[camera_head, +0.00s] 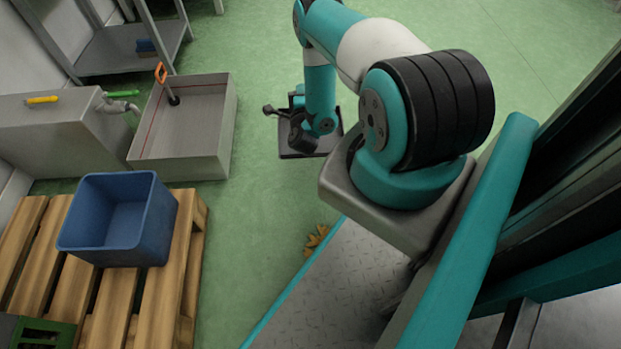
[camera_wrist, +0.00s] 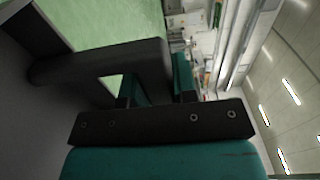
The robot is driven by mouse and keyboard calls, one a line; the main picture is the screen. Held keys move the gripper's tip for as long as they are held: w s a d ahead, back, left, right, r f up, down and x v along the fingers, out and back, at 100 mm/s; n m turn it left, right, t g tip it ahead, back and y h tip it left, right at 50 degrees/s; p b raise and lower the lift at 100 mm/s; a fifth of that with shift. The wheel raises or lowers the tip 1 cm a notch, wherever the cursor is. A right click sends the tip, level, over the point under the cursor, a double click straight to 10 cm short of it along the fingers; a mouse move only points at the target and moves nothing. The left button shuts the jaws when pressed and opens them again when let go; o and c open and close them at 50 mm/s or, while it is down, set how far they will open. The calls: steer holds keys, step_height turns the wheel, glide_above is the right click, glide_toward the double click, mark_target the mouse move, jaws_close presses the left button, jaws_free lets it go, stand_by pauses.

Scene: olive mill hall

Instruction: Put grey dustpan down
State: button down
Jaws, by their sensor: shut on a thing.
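The grey dustpan (camera_head: 333,134) hangs at the end of my arm in the head view, over or on the green floor. I cannot tell whether it touches the floor. In the wrist view its dark grey handle (camera_wrist: 98,62) forms a loop, and its flat grey pan (camera_wrist: 25,120) fills the left edge. My gripper (camera_wrist: 157,85) is shut on the handle. In the head view my gripper (camera_head: 298,103) is small and partly hidden by the wrist, and the grip itself cannot be made out.
A blue bin (camera_head: 120,217) stands on a wooden pallet (camera_head: 158,310) at lower left. A steel basin (camera_head: 215,133) stands behind it, beside a tap (camera_head: 119,106). Dry leaves (camera_head: 316,239) lie near my base. Green floor (camera_head: 245,215) is clear between basin and arm.

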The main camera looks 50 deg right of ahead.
step_height(320, 180, down, 20)
steer(key=b, duration=1.2)
steer(key=shift+d+f, duration=0.15)
steer(key=shift+s, duration=0.1)
steer(key=shift+f+b, duration=0.2)
steer(key=shift+b, duration=0.2)
steer(key=c, duration=0.9)
jaws_free()
